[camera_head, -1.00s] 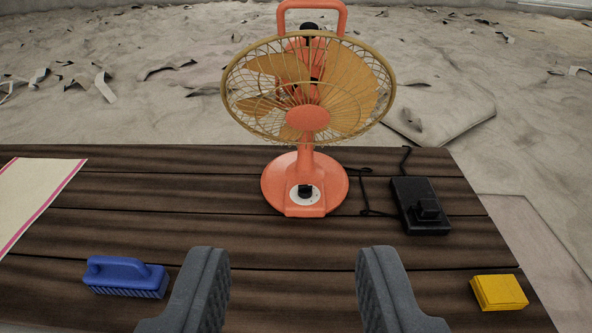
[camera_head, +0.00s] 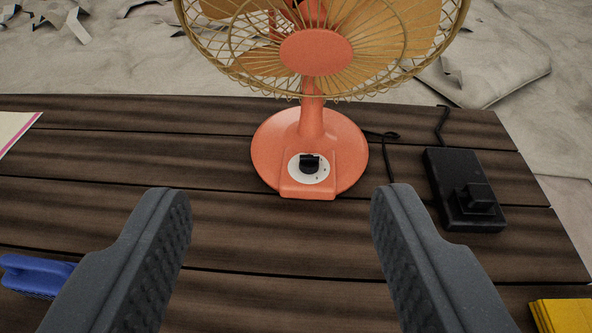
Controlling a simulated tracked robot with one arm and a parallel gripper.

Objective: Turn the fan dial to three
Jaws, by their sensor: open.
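The orange fan (camera_head: 312,120) stands upright on the dark slatted wooden table, with its wire cage cut off at the top of the view. Its black dial (camera_head: 310,163) sits on a white round plate at the front of the base. The marks around the dial are too small to read. My gripper (camera_head: 281,198) is open and empty. Its two dark grey fingers are spread wide, one to the left and one to the right of the fan base, nearer to the camera. Neither finger appears to touch the dial.
A black box with a plug on it (camera_head: 460,175) lies right of the fan, with a dark cord between them. A blue brush (camera_head: 35,273) is at the lower left, a yellow block (camera_head: 565,314) at the lower right. The table (camera_head: 280,240) is bare between the fingers.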

